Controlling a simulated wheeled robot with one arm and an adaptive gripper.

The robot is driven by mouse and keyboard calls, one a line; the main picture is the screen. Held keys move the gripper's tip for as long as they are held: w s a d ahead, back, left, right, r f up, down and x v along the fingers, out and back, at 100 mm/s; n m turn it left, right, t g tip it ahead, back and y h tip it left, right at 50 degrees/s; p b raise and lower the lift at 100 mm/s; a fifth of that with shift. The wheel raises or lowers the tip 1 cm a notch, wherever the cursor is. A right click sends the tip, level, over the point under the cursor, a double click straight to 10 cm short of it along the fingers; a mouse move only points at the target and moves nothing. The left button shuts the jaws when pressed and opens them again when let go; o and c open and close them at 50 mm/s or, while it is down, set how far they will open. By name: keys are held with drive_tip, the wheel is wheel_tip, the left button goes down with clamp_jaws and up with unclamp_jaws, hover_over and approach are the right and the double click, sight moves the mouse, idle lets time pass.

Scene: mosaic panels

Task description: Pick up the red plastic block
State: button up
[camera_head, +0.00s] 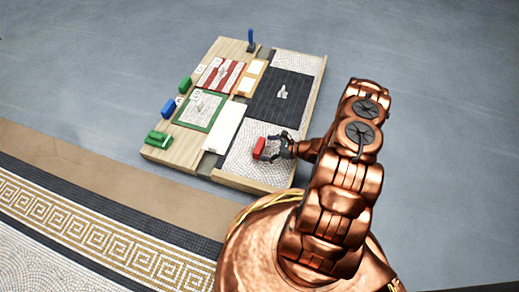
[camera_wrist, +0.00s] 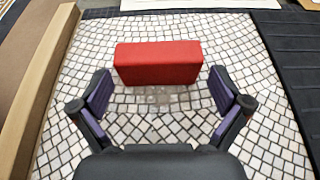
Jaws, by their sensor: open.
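The red plastic block (camera_wrist: 158,64) lies on a patch of white mosaic tiles (camera_wrist: 275,130) in the wrist view, just ahead of my fingers. In the head view the red block (camera_head: 259,149) sits on the white mosaic panel at the near right of the wooden board. My gripper (camera_wrist: 160,97) is open, with its two dark fingers spread to either side of the block's near side. The block appears slightly beyond the fingertips, and nothing is held. In the head view my gripper (camera_head: 272,147) is at the block's right side.
A raised wooden edge (camera_wrist: 42,75) runs along the left in the wrist view. A dark tiled panel (camera_head: 282,95) with a small pale piece lies beyond.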

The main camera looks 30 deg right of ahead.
sight(263, 148)
drive_tip(key=b+x, duration=0.1)
drive_tip(key=x, duration=0.2)
drive_tip(key=shift+f+b, duration=0.15)
drive_tip(key=shift+b, duration=0.15)
drive_tip(key=shift+w+a+f, duration=0.1)
drive_tip(key=shift+w+a, duration=0.3)
drive_tip(key=shift+a, duration=0.1)
drive_tip(key=c, duration=0.8)
